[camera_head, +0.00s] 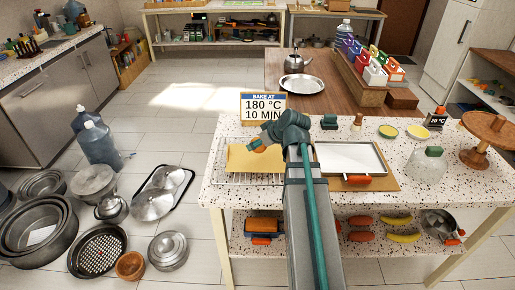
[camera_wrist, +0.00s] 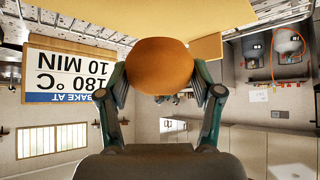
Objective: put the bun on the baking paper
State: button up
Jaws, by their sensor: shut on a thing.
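My gripper (camera_head: 260,143) is shut on the bun (camera_wrist: 158,68), a round orange-brown roll squeezed between its two fingers in the wrist view. In the head view only a small part of the bun (camera_head: 257,148) shows beside the teal fingers. It appears held above the right part of a tan sheet that looks like the baking paper (camera_head: 241,160). The paper lies on a wire rack (camera_head: 228,183) at the left of the speckled table. My arm hides the paper's right side.
A "180 °C 10 MIN" sign (camera_head: 263,107) stands behind the rack. Right of my arm, a pale-lined tray (camera_head: 348,156) sits on a brown board. A glass container (camera_head: 427,166) and wooden stand (camera_head: 484,137) are farther right.

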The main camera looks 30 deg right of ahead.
aim_at(257, 157)
jog(key=shift+w+d+f+p, duration=0.2)
jog(key=shift+w+f+p, duration=0.1)
jog(key=shift+w+f, duration=0.65)
jog(key=shift+s+f+p, duration=0.2)
jog(key=shift+f+p, duration=0.35)
jog(key=shift+f, duration=0.95)
jog(key=shift+f, duration=0.1)
jog(key=shift+f+b, duration=0.15)
jog(key=shift+b, duration=0.15)
jog(key=o, duration=1.2)
jog(key=shift+o, duration=0.2)
